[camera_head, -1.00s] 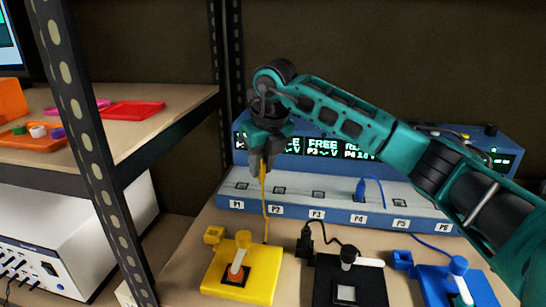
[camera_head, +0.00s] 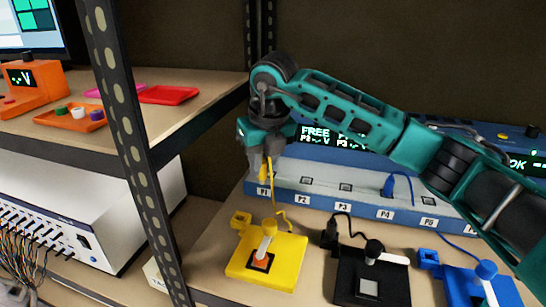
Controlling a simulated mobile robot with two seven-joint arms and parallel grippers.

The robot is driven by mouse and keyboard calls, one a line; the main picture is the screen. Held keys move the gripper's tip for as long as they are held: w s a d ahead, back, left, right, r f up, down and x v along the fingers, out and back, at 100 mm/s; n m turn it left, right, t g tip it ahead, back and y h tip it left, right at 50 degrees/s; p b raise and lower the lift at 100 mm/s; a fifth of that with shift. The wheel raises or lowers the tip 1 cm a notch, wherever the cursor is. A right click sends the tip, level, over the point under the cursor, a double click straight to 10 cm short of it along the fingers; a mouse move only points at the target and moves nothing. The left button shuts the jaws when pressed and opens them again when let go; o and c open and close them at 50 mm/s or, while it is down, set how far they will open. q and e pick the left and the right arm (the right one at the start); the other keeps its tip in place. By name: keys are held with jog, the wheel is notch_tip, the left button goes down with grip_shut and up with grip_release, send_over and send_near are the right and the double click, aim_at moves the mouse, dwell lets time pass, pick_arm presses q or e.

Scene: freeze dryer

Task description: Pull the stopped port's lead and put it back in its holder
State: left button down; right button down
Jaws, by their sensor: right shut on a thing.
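My right gripper (camera_head: 258,172) is shut on the yellow lead's plug (camera_head: 266,170), in front of the P1 end of the blue port unit (camera_head: 340,205). The P1 socket is hidden behind it, and I cannot tell whether the plug touches the unit. The yellow cord (camera_head: 275,200) hangs down toward the yellow base (camera_head: 290,262). An empty-looking small yellow holder (camera_head: 240,219) is at that base's back left corner. A blue plug (camera_head: 388,186) stands in P4. A black plug (camera_head: 330,236) sits by the black base (camera_head: 345,283). My left gripper is not in view.
The blue base (camera_head: 455,285) with its blue holder (camera_head: 429,259) is at right. A dark shelf post (camera_head: 125,130) stands left, with a wooden shelf (camera_head: 190,95) behind it. My right arm covers part of the unit's display.

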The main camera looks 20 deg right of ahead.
jog(key=a, duration=0.2)
jog(key=s+a, duration=0.1)
jog(key=a, duration=0.2)
jog(key=shift+a, duration=0.2)
